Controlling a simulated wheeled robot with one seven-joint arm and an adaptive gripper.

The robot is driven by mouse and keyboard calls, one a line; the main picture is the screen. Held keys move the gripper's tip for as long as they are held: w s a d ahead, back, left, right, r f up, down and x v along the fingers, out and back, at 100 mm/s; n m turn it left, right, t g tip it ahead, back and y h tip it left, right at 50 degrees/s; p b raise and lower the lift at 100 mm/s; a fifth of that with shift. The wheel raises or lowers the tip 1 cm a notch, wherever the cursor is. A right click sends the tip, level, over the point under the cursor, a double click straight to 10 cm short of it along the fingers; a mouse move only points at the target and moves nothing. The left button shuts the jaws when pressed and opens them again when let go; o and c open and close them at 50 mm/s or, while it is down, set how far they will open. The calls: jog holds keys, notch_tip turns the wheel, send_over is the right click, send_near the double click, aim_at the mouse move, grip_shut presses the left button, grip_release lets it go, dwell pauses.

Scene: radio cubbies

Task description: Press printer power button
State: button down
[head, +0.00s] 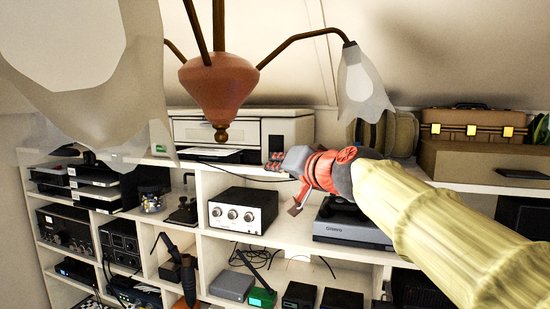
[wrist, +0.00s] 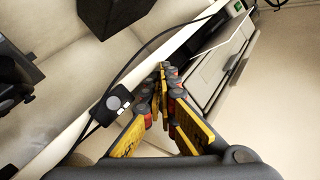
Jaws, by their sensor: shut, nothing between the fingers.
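The printer (head: 243,130) is a white and grey box on the top shelf, with a paper tray sticking out in front. It also shows in the wrist view (wrist: 208,78), tilted, to the right of the fingers. My gripper (head: 274,163) is shut and empty, in front of the printer's lower right part near the shelf edge. In the wrist view its fingertips (wrist: 165,72) are together, close to the printer's front; I cannot tell whether they touch it. I cannot make out the power button on the printer.
A hanging lamp (head: 218,85) with glass shades is in the near foreground. A brown case (head: 472,125) lies right of the printer. A silver device with knobs (head: 240,210) stands on the shelf below. A cable with a small dark box (wrist: 112,103) runs along the shelf edge.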

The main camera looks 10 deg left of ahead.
jog(key=shift+f, duration=0.2)
jog(key=shift+s+a, duration=0.1)
jog(key=shift+s, duration=0.4)
jog(key=s, duration=0.6)
jog(key=shift+a, duration=0.2)
